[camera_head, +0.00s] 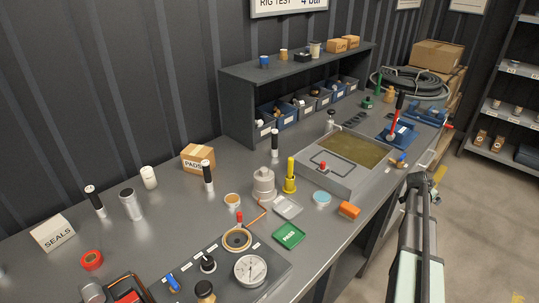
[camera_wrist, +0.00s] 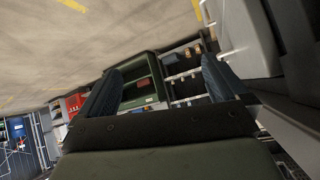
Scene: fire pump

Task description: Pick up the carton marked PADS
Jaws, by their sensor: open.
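The carton marked PADS (camera_head: 197,158) is a small brown cardboard box. In the head view it stands on the grey bench, left of the middle and towards the wall, with its label facing the camera. A black-topped cylinder stands close by its right front. My gripper (camera_wrist: 160,80) shows in the wrist view with its two dark fingers spread apart and nothing between them. The wrist view faces the floor and shelving, and the carton is not in it. In the head view my arm is at the lower right, off the bench's front edge, far from the carton.
A SEALS box (camera_head: 53,233), a white cylinder (camera_head: 149,177) and a silver cylinder (camera_head: 131,204) stand left of the carton. A grey shelf unit (camera_head: 237,108) with blue bins rises behind to the right. A pressure gauge (camera_head: 250,270) and a green PASS card (camera_head: 289,236) lie nearer the front.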

